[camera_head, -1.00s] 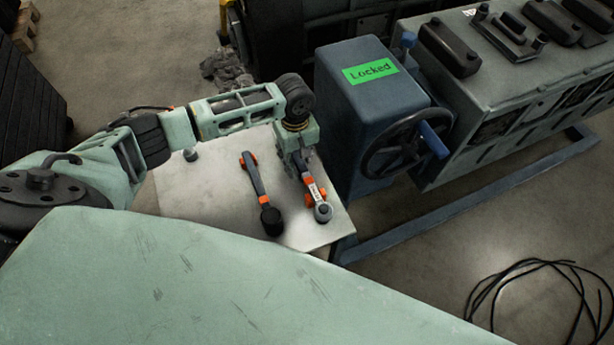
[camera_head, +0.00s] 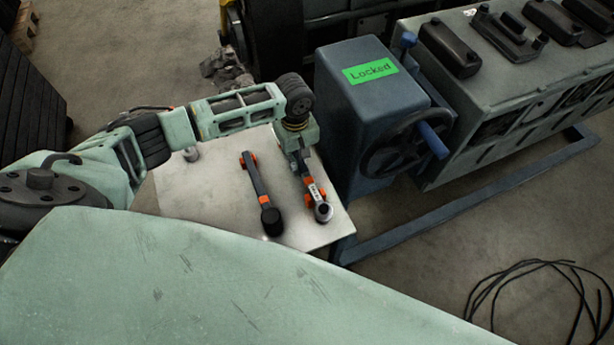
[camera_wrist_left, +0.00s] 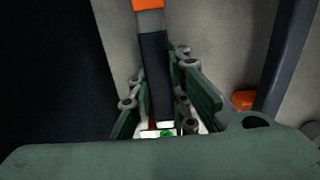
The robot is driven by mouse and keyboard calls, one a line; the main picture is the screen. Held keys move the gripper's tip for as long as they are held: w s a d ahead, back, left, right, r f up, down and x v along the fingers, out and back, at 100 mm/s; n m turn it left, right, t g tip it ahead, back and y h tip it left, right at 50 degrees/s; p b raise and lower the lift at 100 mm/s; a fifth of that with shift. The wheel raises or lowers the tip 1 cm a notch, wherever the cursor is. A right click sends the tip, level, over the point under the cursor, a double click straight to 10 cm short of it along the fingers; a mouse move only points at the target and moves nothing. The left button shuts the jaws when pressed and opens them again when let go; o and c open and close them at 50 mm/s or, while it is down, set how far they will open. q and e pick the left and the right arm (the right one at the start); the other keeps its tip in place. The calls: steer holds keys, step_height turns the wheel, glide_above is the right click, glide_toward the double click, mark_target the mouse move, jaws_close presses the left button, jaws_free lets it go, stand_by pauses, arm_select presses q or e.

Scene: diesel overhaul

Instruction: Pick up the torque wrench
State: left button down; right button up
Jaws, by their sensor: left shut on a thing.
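The torque wrench (camera_head: 316,194), with a round grey ratchet head, a pale label and orange bands, lies on the right part of the pale table top (camera_head: 207,205). My left gripper (camera_head: 301,166) points down at its far end and is shut on its handle. In the left wrist view the dark handle (camera_wrist_left: 154,65) runs between the fingers of the gripper (camera_wrist_left: 163,110). The part of the handle between the fingers is partly hidden. I cannot tell whether the wrench touches the table. My right gripper is not in view.
A second tool (camera_head: 257,190) with a black round head and orange bands lies just left of the wrench. A blue box with a handwheel (camera_head: 370,100) and a green "Locked" label stands close on the right. A small grey object (camera_head: 191,154) is at the table's back left.

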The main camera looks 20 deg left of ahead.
arm_select(q)
steer(key=shift+w, duration=0.1)
step_height(320, 180, up, 10)
steer(key=shift+r, duration=0.1)
stand_by(0.5)
steer(key=c, duration=2.3)
jaws_free()
jaws_close()
